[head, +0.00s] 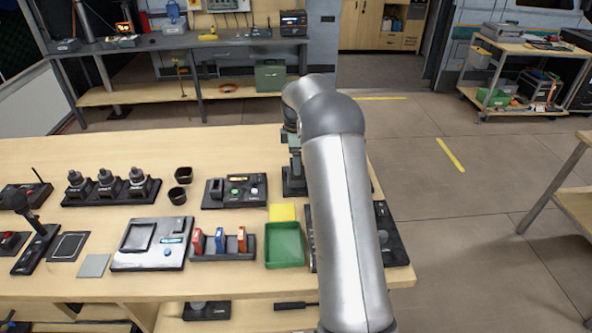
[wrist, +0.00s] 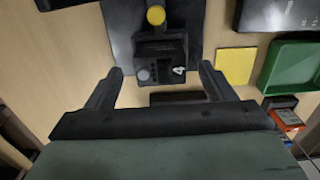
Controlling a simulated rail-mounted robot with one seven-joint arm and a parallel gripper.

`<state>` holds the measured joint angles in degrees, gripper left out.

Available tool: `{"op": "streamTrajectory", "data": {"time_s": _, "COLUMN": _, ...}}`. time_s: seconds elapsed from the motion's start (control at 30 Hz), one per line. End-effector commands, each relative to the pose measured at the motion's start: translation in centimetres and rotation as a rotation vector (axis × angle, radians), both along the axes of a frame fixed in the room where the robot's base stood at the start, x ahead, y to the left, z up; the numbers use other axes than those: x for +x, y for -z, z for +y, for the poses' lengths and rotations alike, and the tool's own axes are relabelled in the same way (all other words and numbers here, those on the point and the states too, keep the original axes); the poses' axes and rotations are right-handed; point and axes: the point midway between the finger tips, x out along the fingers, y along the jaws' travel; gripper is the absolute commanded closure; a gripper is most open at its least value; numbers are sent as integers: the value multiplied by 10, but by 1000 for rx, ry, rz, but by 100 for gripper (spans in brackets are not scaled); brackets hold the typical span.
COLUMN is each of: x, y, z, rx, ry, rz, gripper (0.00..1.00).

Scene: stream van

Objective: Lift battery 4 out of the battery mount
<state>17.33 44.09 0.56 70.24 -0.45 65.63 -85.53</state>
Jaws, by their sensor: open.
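Battery 4 (wrist: 160,56) is a dark block with a white "4" on it, at upper middle in the wrist view. It sits at the battery mount (wrist: 120,28), a dark plate with a round yellow part beyond the battery. My gripper (wrist: 160,69) is open, with one finger at each side of the battery in the picture. I see no finger touching it, and the height gap cannot be told. In the head view the dark mount (head: 293,188) shows beside my arm, which hides much of it; the battery is not clear there.
A yellow square (head: 282,212) and a green tray (head: 285,262) lie close to the mount. A black control box (head: 235,203) stands to its left, and a rack with coloured cards (head: 222,254) left of the tray. The table's right edge is near.

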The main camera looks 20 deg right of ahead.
Motion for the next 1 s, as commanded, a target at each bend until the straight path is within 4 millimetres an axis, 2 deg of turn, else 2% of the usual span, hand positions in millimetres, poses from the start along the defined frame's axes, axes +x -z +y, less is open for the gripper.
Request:
{"op": "streamTrajectory", "data": {"time_s": 0.2, "x": -1, "y": 29, "z": 0, "rx": 1, "ry": 0, "rz": 2, "gripper": 24}}
{"op": "streamTrajectory", "data": {"time_s": 0.47, "x": -1, "y": 35, "z": 0, "rx": 0, "ry": 0, "rz": 1, "gripper": 24}}
{"op": "streamTrajectory", "data": {"time_s": 0.5, "x": -1, "y": 35, "z": 0, "rx": 0, "ry": 0, "rz": 1, "gripper": 26}}
{"op": "streamTrajectory", "data": {"time_s": 0.7, "x": -1, "y": 35, "z": 0, "rx": 0, "ry": 0, "rz": 1, "gripper": 81}}
{"op": "streamTrajectory", "data": {"time_s": 1.0, "x": -1, "y": 32, "z": 0, "rx": 1, "ry": 0, "rz": -1, "gripper": 80}}
